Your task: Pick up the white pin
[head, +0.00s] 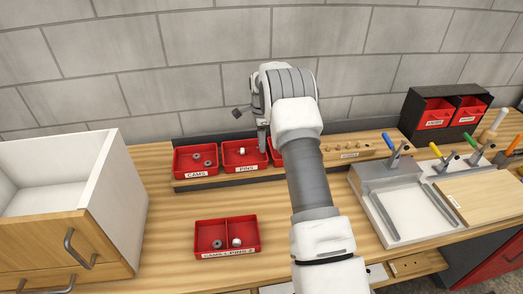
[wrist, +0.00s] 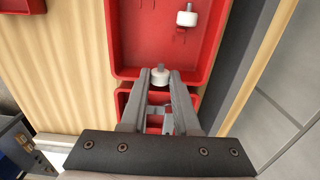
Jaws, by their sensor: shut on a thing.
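My gripper (wrist: 160,80) is shut on a white pin (wrist: 160,75), held between the fingertips with its metal stud showing. In the wrist view the held pin lies over the near end of the red pins bin (wrist: 122,50). Another white pin (wrist: 186,18) lies in that bin, apart from my fingers. In the head view my gripper (head: 262,148) is at the right side of the pins bin (head: 230,162), and the loose white pin (head: 241,151) shows inside. The held pin cannot be made out there.
The cams bin (head: 181,165) stands left of the pins bin, and a third red bin (head: 277,158) is partly behind my arm. A two-part red tray (head: 227,222) in front holds a grey cam (head: 217,244) and a white pin. A white-walled drawer box (head: 110,190) stands left; clamps and boards are right.

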